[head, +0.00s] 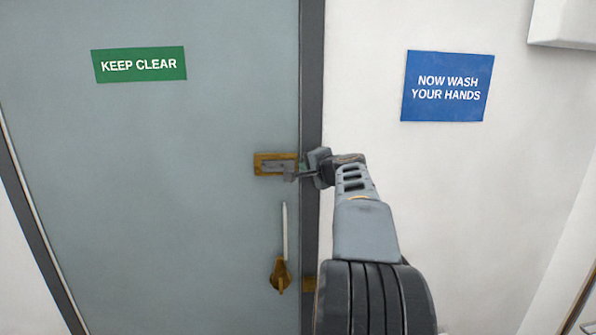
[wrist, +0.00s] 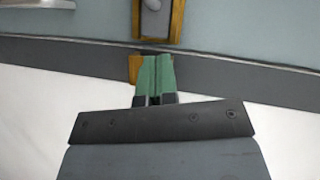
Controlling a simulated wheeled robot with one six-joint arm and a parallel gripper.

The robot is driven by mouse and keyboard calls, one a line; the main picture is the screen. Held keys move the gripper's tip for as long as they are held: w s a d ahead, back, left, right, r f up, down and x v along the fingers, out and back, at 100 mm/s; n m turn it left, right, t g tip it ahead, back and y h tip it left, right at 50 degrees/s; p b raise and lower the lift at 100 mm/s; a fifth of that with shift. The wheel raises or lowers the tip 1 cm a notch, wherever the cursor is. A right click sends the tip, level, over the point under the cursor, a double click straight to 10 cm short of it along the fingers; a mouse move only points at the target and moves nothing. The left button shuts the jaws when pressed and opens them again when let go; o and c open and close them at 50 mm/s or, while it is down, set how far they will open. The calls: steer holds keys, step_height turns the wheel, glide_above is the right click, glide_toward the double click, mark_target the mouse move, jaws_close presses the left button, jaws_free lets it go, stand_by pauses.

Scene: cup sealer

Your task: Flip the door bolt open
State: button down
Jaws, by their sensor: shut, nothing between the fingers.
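The door bolt (head: 264,163) is a brass plate with a grey metal bar, mounted on the blue-grey door near its right edge. In the wrist view its brass plate and rounded grey part (wrist: 153,20) show at the top, cut off by the picture edge. My gripper (head: 291,174) is at the right end of the bolt and hides part of it. In the wrist view the green fingers (wrist: 154,60) are together and empty, over the dark door frame, just short of the plate. A brass piece (wrist: 135,68) on the frame is partly hidden behind them. I cannot tell whether they touch the bolt.
Below the bolt is a brass fitting (head: 281,275) with a thin pale upright bar above it. Another brass piece (head: 310,284) sits on the dark frame (head: 312,80). A green sign (head: 139,64) and a blue sign (head: 447,87) are flat on door and wall.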

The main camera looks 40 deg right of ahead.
steer(key=b+v, duration=0.2)
steer(key=v, duration=0.6)
steer(key=shift+a, duration=0.25)
steer(key=shift+s+f, duration=0.1)
steer(key=shift+f, duration=0.05)
steer(key=s+a+f+n+g+y, duration=0.1)
steer(key=s+a+f+n+g, duration=0.25)
steer(key=f, duration=0.65)
steer(key=a+f+n+g+y, duration=0.1)
steer(key=a+f+n+g, duration=0.25)
steer(key=a+f, duration=0.5)
steer(key=s+a+f+n+g, duration=0.2)
steer(key=a+f+n, duration=0.3)
steer(key=a, duration=0.4)
steer(key=s+a+f+n+g, duration=0.2)
steer(key=s+a+f+n, duration=0.3)
steer(key=a, duration=0.4)
steer(key=shift+s+f+n+g, duration=0.3)
steer(key=shift+f, duration=0.3)
steer(key=c, duration=1.8)
jaws_free()
steer(key=shift+a, duration=0.1)
steer(key=shift+c, duration=0.2)
